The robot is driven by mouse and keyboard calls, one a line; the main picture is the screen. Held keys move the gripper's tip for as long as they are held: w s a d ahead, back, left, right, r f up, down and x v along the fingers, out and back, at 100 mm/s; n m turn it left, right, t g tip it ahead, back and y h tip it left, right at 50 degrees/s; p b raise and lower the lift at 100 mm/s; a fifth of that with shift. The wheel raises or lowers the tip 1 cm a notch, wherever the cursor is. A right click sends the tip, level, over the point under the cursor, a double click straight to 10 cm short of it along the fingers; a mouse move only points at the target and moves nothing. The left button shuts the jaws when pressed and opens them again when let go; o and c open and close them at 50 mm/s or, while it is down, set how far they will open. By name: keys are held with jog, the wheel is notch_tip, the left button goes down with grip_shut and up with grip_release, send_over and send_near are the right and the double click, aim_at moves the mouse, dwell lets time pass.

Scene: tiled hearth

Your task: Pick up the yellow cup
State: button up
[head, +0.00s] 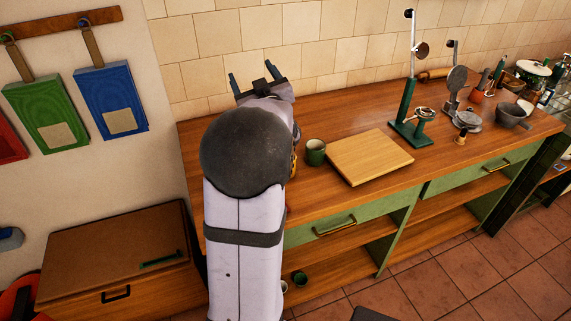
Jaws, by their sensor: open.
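My gripper (251,72) is raised at the back left of the wooden counter, its two dark fingers apart and pointing up in the picture. Nothing shows between them. No whole yellow cup is in plain view. A thin yellow sliver shows at the right edge of my arm, just left of the green cup (316,152); I cannot tell whether it is a cup. My arm hides much of the counter's left part. The green cup stands upright on the counter, apart from my gripper.
A wooden board (370,157) lies right of the green cup. A green lever press (408,120) and a dark bowl (511,115) stand farther right. The tiled wall (330,45) closes off the back. Green and blue boards hang at left. Counter (350,105) behind the board is clear.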

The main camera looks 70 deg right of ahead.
jog(key=s+d+r+n+t+h, duration=0.1)
jog(key=s+d+r, duration=0.1)
jog(key=s, duration=0.4)
jog(key=s+d+r+t+h, duration=0.1)
jog(key=s+d+r, duration=0.15)
jog(key=s, duration=0.45)
jog(key=s+a+f+y+b, duration=0.1)
jog(key=a+f+b, duration=0.1)
jog(key=f, duration=0.9)
jog(key=s+a+f+m+y+b, duration=0.1)
jog(key=a+f, duration=0.4)
jog(key=f, duration=0.5)
jog(key=s+a+f+y+b, duration=0.2)
jog(key=f+b, duration=0.3)
jog(key=f, duration=0.6)
jog(key=shift+a+f+m+y, duration=0.3)
jog(key=shift+a+f+m, duration=0.1)
jog(key=shift+a, duration=0.3)
jog(key=shift+x, duration=0.8)
jog(key=shift+f+p+x, duration=0.1)
jog(key=shift+p+x, duration=0.35)
jog(key=shift+x, duration=1)
jog(key=shift+f+p+x, duration=0.15)
jog(key=shift+p+x, duration=0.3)
jog(key=shift+x, duration=1)
jog(key=shift+s+d, duration=0.15)
jog(key=c, duration=1.4)
